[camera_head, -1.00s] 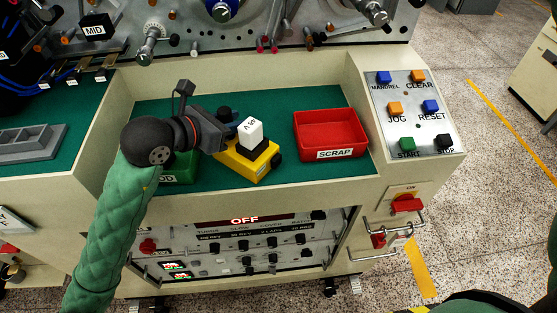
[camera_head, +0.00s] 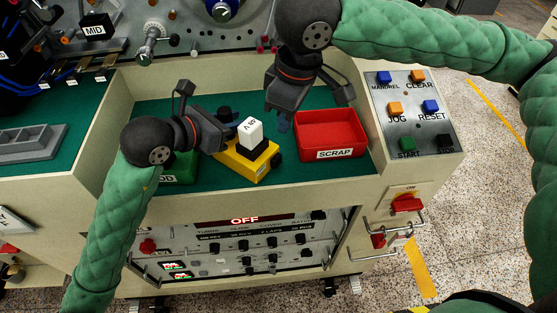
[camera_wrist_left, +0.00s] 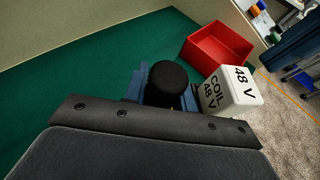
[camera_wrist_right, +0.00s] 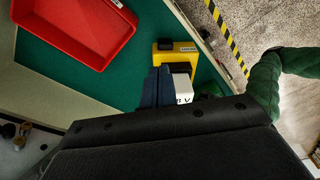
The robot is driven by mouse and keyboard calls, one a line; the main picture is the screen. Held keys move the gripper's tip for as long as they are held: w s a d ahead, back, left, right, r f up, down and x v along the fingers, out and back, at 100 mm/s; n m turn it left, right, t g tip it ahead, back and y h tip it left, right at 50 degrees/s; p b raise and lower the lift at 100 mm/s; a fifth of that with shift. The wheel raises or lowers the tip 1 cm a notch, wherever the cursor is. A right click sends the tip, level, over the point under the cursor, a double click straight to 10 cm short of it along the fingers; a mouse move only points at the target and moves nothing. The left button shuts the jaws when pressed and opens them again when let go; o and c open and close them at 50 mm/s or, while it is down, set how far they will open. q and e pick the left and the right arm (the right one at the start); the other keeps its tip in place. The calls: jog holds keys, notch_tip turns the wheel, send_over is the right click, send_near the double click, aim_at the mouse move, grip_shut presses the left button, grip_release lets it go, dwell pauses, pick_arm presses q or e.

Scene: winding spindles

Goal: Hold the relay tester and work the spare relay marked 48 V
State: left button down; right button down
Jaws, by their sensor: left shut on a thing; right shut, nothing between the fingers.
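The relay tester is a yellow box (camera_head: 244,166) on the green mat. The white relay (camera_head: 250,133) stands upright on it; in the left wrist view the relay (camera_wrist_left: 231,92) reads "COIL 48 V". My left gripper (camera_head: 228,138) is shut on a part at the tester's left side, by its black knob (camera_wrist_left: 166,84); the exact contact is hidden. My right gripper (camera_head: 283,124) is shut and empty, above the mat between the tester and the red scrap tray (camera_head: 362,143). In the right wrist view its fingers (camera_wrist_right: 157,90) point toward the tester (camera_wrist_right: 176,58), apart from the relay as far as I can tell.
A green tray (camera_head: 181,168) is partly hidden behind my left gripper. A button panel (camera_head: 415,115) is on the right. The machine face with spindles (camera_head: 150,40) rises behind the mat. Free mat lies in front of the scrap tray.

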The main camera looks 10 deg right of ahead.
jog(key=shift+s+f+h, duration=0.3)
jog(key=shift+s+f, duration=0.4)
